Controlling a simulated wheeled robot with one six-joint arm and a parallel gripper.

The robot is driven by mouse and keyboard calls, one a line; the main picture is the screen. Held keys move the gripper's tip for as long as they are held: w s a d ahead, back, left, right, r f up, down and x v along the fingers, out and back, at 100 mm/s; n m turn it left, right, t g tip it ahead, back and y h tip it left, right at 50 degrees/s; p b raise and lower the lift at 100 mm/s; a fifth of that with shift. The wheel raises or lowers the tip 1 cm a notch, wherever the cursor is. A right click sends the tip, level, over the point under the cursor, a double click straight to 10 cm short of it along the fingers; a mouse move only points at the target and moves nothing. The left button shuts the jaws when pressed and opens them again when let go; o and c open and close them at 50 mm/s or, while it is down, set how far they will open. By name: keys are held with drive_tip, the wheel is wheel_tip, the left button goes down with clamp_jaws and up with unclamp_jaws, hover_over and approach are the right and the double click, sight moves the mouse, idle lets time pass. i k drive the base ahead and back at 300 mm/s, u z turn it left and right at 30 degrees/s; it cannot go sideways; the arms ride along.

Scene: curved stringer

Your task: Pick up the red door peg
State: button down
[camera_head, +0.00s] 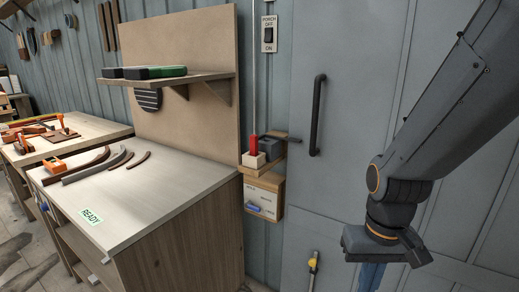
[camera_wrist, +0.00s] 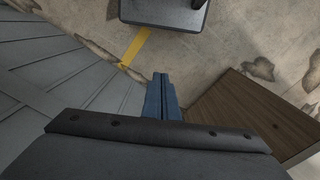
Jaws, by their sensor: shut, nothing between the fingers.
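The red door peg (camera_head: 253,145) stands upright on a pale block (camera_head: 254,160) on a small wooden wall shelf (camera_head: 246,170), left of the grey door. My gripper (camera_head: 371,279) hangs low at the right, in front of the door and well apart from the peg; its tips run to the picture's bottom edge. In the wrist view the blue fingers of my gripper (camera_wrist: 160,78) lie together, with nothing between them. The peg does not show in the wrist view.
A workbench (camera_head: 140,215) with curved strips and an orange plane stands left of the shelf. A dark grey block (camera_head: 269,146) sits beside the peg. The door (camera_head: 335,190) has a black handle (camera_head: 318,115). A wooden box with a blue item hangs below the shelf.

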sight(254, 138)
drive_tip(key=z, duration=0.15)
drive_tip(key=k, duration=0.45)
drive_tip(key=u, duration=1.15)
drive_tip(key=i, duration=1.15)
drive_tip(key=z, duration=0.4)
